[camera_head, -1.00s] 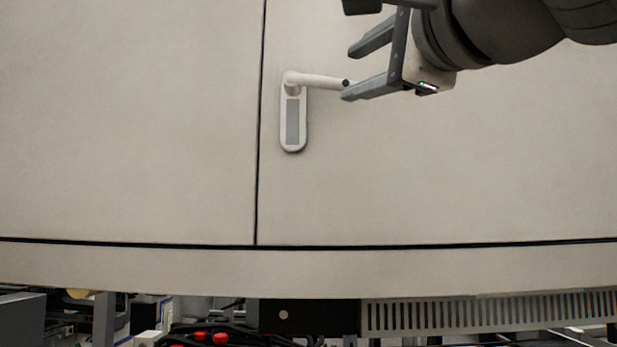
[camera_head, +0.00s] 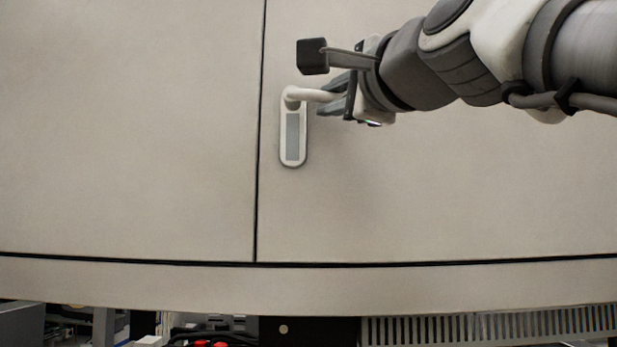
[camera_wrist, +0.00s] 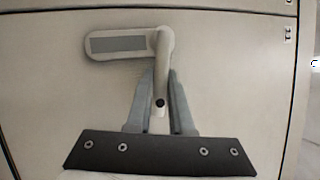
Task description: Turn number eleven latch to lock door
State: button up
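The latch is a white lever handle (camera_head: 310,95) on a pale oblong plate with a grey inset (camera_head: 292,135), on the beige door (camera_head: 430,190). The lever points right, about level, from the top of the plate. In the wrist view the lever (camera_wrist: 163,65) runs down between the two grey fingers of my gripper (camera_wrist: 161,90). The fingers stand apart on either side of it, with a gap showing near its dark-tipped end. My gripper (camera_head: 325,98) covers the lever's outer end in the head view. No number is legible on the latch.
A dark vertical seam (camera_head: 259,130) separates this door from the left panel (camera_head: 130,130). A beige ledge (camera_head: 150,285) runs below. Under it are a slotted vent (camera_head: 490,328) and red items (camera_head: 210,344) among dark cables. The door face around the latch is flat and clear.

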grip_shut()
